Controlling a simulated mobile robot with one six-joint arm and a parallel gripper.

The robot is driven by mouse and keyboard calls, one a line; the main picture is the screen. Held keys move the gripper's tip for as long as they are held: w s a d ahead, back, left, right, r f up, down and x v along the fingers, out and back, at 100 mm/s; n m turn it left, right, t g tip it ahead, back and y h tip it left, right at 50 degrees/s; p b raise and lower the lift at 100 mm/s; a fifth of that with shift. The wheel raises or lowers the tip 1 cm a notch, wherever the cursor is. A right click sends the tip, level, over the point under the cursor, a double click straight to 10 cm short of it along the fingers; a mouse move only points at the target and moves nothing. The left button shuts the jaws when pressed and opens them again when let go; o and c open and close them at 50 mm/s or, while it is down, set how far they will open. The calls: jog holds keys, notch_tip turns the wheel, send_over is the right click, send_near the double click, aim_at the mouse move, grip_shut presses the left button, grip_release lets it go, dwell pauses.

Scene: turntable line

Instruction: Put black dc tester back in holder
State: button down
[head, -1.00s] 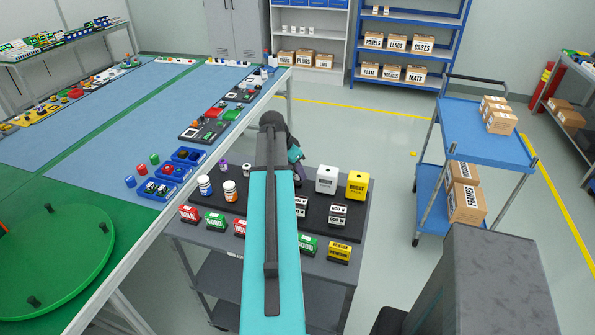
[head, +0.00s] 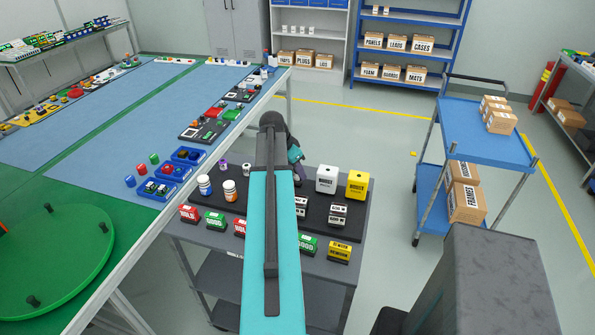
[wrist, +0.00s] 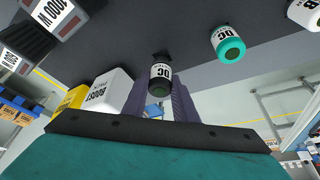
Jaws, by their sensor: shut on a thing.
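The black dc tester (wrist: 160,78), a short dark cylinder with a white DC label, is between the purple fingers of my gripper (wrist: 162,98) in the wrist view. My gripper is shut on it. Its far end is close to the dark tray surface (wrist: 120,35); I cannot tell whether it touches. A small dark spot shows just beyond that end. A teal DC-labelled cylinder (wrist: 228,45) stands to the right.
A white box (head: 326,179) and a yellow box (head: 357,185) stand at the tray's back right. Several labelled blocks (head: 339,252) line the cart's front. A blue cart (head: 470,125) stands to the right.

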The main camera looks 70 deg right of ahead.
jog(key=shift+f+b, duration=0.75)
jog(key=shift+f, duration=0.45)
dwell(0.6)
jog(key=c, duration=1.4)
grip_release()
jog(key=shift+o, duration=0.2)
jog(key=shift+r, duration=0.1)
jog(key=b+v, duration=0.3)
jog(key=v, duration=1)
jog(key=shift+a+r, duration=0.15)
jog(key=shift+r, duration=0.15)
